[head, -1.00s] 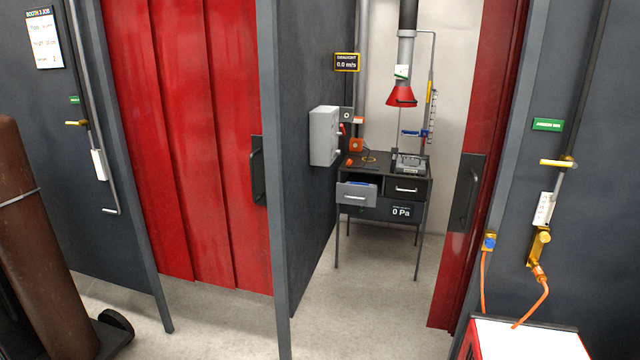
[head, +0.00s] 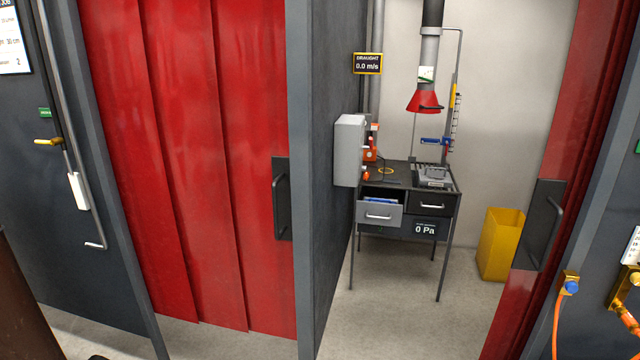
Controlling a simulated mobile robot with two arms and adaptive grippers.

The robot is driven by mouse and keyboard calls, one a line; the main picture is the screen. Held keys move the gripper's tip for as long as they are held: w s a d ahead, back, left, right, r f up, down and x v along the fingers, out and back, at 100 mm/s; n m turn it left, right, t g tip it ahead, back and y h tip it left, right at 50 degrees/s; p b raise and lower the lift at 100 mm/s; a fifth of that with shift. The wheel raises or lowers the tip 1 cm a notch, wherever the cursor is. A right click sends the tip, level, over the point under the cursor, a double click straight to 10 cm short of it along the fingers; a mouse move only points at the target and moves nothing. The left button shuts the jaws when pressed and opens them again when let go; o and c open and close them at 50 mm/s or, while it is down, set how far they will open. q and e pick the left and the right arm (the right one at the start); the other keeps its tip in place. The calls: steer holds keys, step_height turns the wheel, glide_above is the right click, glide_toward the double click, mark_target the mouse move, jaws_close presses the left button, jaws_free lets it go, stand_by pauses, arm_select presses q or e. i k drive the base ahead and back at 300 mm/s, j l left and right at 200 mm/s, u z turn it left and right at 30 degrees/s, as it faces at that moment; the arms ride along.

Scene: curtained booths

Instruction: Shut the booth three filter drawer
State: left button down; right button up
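Inside the booth with its red curtain drawn to the right, a dark work table (head: 398,176) has two drawers side by side. The left, grey-fronted drawer (head: 380,213) stands pulled out, and something blue shows inside it. The right, dark-fronted drawer (head: 432,205) looks shut. A "0 Pa" display (head: 425,229) sits under the drawers. No booth number is readable on this booth, so I cannot tell from the picture which number it has. Neither of my grippers is in view.
The booth opening lies between a dark partition (head: 328,180) and the gathered red curtain (head: 570,150) with its handle plate (head: 541,225). A yellow bin (head: 500,244) stands on the floor right of the table. A closed red curtain (head: 190,160) fills the booth at left. Floor before the table is clear.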

mark_target(379, 213)
steer(key=i+l, duration=0.2)
steer(key=i, duration=0.35)
steer(key=i+l, duration=0.2)
steer(key=i, duration=0.3)
steer(key=i+l, duration=0.2)
steer(key=i, duration=0.35)
steer(key=i+l, duration=1.9)
steer(key=l, duration=0.2)
